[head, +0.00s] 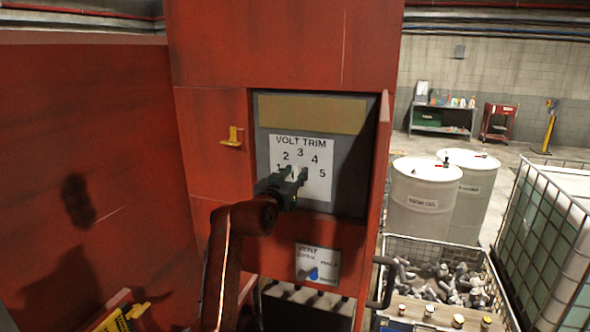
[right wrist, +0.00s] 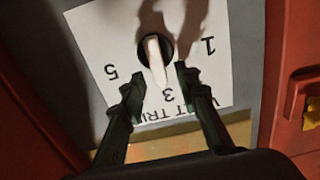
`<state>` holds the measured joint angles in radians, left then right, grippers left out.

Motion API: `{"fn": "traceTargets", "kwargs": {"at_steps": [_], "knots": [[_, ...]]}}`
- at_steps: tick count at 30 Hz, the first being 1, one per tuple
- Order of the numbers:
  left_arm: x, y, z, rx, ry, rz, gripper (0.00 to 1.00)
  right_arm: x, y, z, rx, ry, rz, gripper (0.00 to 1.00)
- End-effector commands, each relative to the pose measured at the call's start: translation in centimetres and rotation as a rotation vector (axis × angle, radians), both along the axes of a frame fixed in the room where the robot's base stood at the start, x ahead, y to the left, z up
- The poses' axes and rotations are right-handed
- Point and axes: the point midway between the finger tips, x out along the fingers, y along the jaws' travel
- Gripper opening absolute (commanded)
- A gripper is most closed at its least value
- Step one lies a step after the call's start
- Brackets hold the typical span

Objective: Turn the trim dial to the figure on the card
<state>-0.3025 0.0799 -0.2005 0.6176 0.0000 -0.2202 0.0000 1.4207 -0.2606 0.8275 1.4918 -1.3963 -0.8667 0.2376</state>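The trim dial plate (head: 317,183) is a white sheet marked VOLT TRIM with figures 1 to 5, inside an open red cabinet. In the right wrist view the plate (right wrist: 88,42) appears upside down, and a white pointer knob (right wrist: 155,55) sits at a dark round hub, its end toward the 3. My right gripper (head: 297,175) is in front of the plate. In the right wrist view its two fingers (right wrist: 160,75) are apart, one on each side of the pointer's end; contact cannot be told. They hide the 2 and 4 there. No card with a figure can be made out. My left gripper is not in view.
A vent plate (head: 308,262) with a blue knob (head: 314,274) is below the dial. A cabinet door (head: 379,180) stands open at right, and a yellow latch (head: 232,138) is at left. White drums (head: 422,190) and a crate of metal parts (head: 430,249) stand further right.

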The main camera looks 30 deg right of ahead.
Motion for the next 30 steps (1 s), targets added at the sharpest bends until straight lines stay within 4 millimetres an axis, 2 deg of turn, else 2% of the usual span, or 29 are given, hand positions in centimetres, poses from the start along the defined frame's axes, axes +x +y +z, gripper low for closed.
{"fn": "traceTargets", "kwargs": {"at_steps": [4,12,24,30], "knots": [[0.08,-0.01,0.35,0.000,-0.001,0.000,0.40,0.63,-0.68,0.00,0.001,0.001,0.001,0.29],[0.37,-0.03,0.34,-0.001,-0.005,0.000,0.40,0.75,-0.69,-0.08,0.001,0.001,0.002,0.29],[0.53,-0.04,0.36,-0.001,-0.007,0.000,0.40,0.77,-0.62,-0.06,0.000,0.000,0.003,0.01],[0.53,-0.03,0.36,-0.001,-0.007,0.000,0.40,0.77,-0.60,-0.06,0.000,0.000,0.003,0.00]]}}
